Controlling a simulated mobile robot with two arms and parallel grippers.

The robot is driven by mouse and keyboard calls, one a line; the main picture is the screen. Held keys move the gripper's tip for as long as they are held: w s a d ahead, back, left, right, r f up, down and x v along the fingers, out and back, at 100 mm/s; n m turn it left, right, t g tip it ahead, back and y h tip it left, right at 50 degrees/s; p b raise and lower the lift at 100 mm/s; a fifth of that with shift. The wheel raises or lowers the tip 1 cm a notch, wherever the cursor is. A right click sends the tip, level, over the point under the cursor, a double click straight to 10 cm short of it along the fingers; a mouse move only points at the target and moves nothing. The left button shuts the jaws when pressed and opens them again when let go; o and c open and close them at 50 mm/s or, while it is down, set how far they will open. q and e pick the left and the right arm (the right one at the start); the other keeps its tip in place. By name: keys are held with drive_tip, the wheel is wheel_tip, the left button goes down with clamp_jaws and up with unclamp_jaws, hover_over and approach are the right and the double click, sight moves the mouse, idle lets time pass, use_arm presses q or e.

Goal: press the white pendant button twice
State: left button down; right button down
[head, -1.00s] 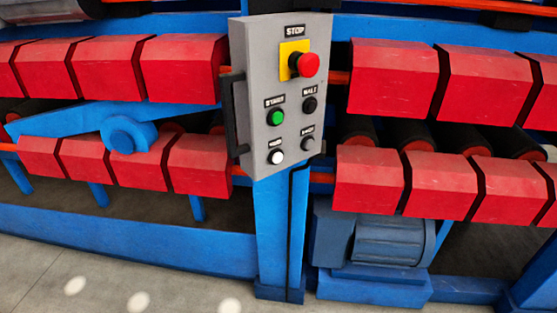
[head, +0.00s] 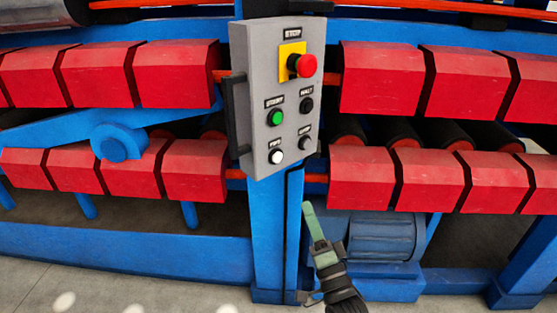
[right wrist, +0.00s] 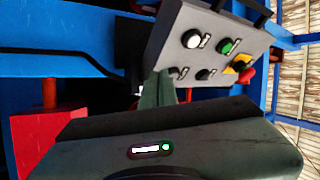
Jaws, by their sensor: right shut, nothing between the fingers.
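The white button (head: 276,156) is at the lower left of the grey control panel (head: 262,60), which is fixed to a blue post. In the right wrist view the white button (right wrist: 192,39) shows at the near end of the panel. My right gripper (head: 309,208) is shut and empty, its green fingers pointing up, below and to the right of the panel in the head view. It is apart from the button. My left gripper is not in view.
The panel also carries a green button (head: 275,117), two black buttons on the right, and a red stop knob (head: 306,65) on a yellow plate. A black handle (head: 235,113) runs along its left side. Red conveyor guards (head: 375,178) flank the post.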

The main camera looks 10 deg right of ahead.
sight(277, 157)
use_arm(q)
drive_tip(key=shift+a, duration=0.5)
use_arm(e)
drive_tip(key=s+r+m+t, duration=0.2)
drive_tip(key=s+r+t, duration=0.1)
drive_tip(key=r, duration=0.7)
drive_tip(key=shift+s+d+h, duration=0.2)
drive_tip(key=shift+h, duration=0.1)
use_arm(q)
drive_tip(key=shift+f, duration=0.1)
use_arm(e)
drive_tip(key=shift+w, duration=0.15)
